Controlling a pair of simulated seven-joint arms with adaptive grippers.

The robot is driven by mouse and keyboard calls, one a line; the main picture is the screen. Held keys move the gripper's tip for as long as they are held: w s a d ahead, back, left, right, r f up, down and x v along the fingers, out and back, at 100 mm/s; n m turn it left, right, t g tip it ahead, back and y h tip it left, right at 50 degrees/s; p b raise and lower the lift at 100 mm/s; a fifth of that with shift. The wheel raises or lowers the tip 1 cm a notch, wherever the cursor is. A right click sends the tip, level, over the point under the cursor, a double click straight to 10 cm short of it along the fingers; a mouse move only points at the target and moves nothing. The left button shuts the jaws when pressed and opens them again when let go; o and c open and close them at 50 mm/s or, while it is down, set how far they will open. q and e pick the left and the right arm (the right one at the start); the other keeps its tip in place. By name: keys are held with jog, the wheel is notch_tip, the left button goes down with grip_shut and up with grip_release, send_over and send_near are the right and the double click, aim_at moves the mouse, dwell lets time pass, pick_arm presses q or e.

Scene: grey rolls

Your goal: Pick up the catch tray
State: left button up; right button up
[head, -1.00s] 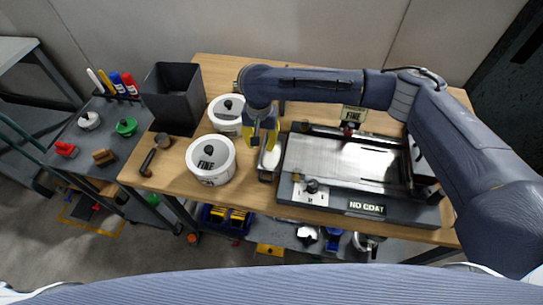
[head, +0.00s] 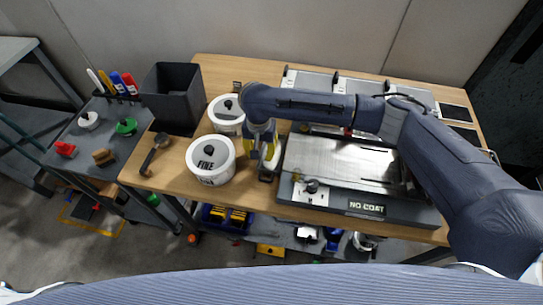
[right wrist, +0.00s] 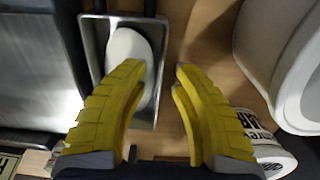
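The catch tray is a small metal tray with a white oval mass in it, against the left side of the flat machine (head: 340,160). In the right wrist view the tray (right wrist: 158,112) is upper left of centre. In the head view it (head: 266,178) is partly covered by my right gripper. My right gripper (head: 263,152) has yellow fingers, spread apart. In the wrist view the gripper (right wrist: 157,70) has its left finger over the tray and its right finger outside, with the tray's right wall between them. Contact cannot be told. My left gripper is out of view.
A white tub marked FINE (head: 211,160) stands close left of my right gripper, with another lidded tub (head: 226,114) behind it. A dark bin (head: 172,97) and a black scoop (head: 153,155) are farther left. The table's front edge is near the tray.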

grip_shut()
jog(key=shift+r, duration=0.15)
